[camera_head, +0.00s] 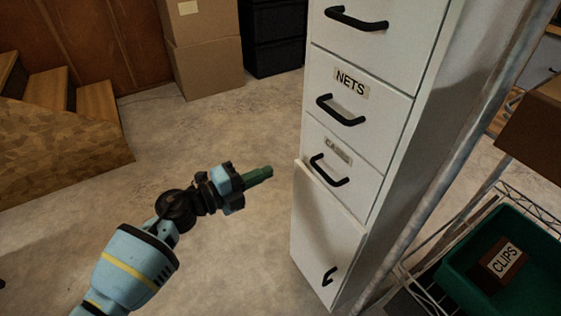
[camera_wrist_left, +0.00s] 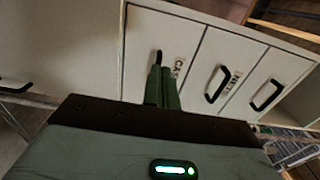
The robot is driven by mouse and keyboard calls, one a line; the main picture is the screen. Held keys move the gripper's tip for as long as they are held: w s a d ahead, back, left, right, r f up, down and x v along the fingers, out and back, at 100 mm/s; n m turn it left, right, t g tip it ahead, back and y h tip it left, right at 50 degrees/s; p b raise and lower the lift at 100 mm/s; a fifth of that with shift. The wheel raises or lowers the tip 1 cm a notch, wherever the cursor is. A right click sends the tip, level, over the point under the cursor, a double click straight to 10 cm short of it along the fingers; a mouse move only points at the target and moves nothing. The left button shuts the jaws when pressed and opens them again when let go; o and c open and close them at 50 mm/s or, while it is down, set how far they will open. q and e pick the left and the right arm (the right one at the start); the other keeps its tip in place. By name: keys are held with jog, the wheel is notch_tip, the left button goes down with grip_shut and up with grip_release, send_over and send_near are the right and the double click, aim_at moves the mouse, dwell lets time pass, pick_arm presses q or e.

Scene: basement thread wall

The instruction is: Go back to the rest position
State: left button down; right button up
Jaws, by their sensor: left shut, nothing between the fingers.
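My left gripper (camera_head: 259,175) is in the middle of the head view, in the air to the left of a white filing cabinet (camera_head: 330,222). Its green fingers are shut together with nothing between them, and a gap of floor shows between their tips and the cabinet. In the left wrist view the shut fingers (camera_wrist_left: 162,88) point toward the cabinet drawers (camera_wrist_left: 205,60). My right gripper is not in either view.
The cabinet has black handles; one drawer label reads NETS (camera_head: 350,83). The lowest drawer front (camera_head: 328,225) stands slightly proud. A green bin (camera_head: 470,265) with a CLIPS box (camera_head: 503,262) sits on a wire rack at right. Cardboard boxes (camera_head: 205,60) stand behind.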

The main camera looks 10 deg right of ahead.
pick_arm(q)
jog(key=shift+v, duration=0.8)
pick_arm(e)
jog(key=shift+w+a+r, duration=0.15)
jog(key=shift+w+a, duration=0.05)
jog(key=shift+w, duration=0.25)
pick_arm(q)
jog(key=shift+f, duration=0.1)
